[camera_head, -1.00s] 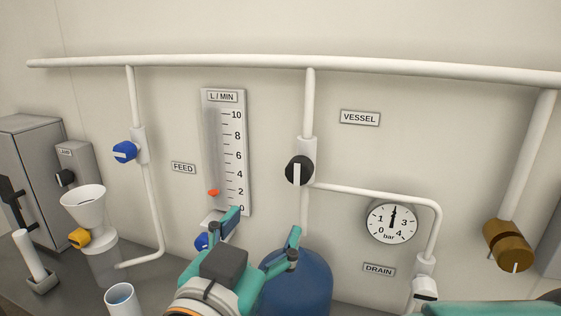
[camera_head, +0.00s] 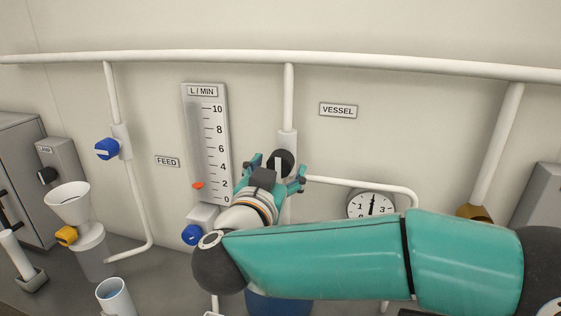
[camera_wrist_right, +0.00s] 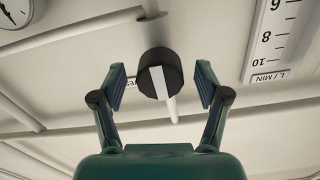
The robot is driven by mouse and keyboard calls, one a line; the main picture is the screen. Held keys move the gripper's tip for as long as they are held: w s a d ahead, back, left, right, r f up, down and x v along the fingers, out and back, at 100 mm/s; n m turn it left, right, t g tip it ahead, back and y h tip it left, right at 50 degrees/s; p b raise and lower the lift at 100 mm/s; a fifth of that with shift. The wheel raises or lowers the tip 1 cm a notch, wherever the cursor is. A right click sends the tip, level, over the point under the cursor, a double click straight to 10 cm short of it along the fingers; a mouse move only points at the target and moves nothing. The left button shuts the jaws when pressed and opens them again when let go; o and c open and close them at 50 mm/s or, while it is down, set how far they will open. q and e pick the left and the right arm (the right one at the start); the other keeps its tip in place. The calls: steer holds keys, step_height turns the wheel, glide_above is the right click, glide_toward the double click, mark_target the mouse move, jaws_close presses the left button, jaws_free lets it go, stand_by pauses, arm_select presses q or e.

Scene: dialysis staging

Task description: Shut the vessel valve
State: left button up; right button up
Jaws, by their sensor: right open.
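The vessel valve is a black round knob (camera_head: 287,157) with a white bar, on the middle vertical pipe near the VESSEL label (camera_head: 338,110). Its white bar stands upright, in line with the pipe. My right gripper (camera_head: 279,169) is open in front of the knob, one finger on either side; its hand hides the knob's lower part. In the right wrist view the knob (camera_wrist_right: 152,80) lies between the spread fingers (camera_wrist_right: 161,82), with a visible gap on both sides. My left gripper is not in view.
My right forearm crosses the lower right and partly covers the pressure gauge (camera_head: 371,203). The flow scale (camera_head: 207,140), with an orange marker near 2, is just left of the gripper. Blue knobs (camera_head: 107,149) and a white funnel (camera_head: 68,200) are further left.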

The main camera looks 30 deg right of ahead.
steer(key=shift+w+d, duration=0.4)
steer(key=shift+d, duration=0.05)
